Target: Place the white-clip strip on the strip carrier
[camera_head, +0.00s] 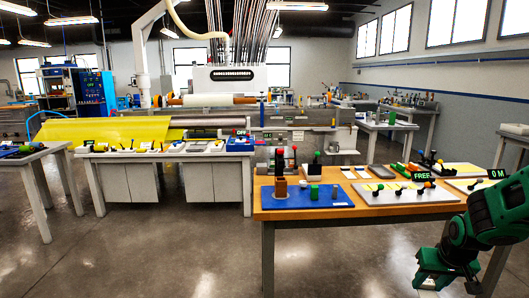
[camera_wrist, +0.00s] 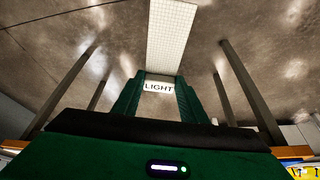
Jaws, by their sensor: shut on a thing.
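My green gripper (camera_head: 440,276) hangs low at the bottom right of the head view, beside the wooden table's right front. In the wrist view my gripper (camera_wrist: 158,98) has its two green fingers closed around a long pale strip (camera_wrist: 172,35) with a fine grid pattern. A label reading LIGHT shows at its near end, between the fingers. The strip points away over the floor. I cannot tell which item is the strip carrier.
The wooden table (camera_head: 310,203) holds a blue mat (camera_head: 307,198) with blocks, trays with coloured knobs, and signs reading FREE (camera_head: 422,176) and 0 M (camera_head: 497,174). A white bench (camera_head: 165,158) stands at left behind it. The concrete floor (camera_head: 160,255) at front left is clear.

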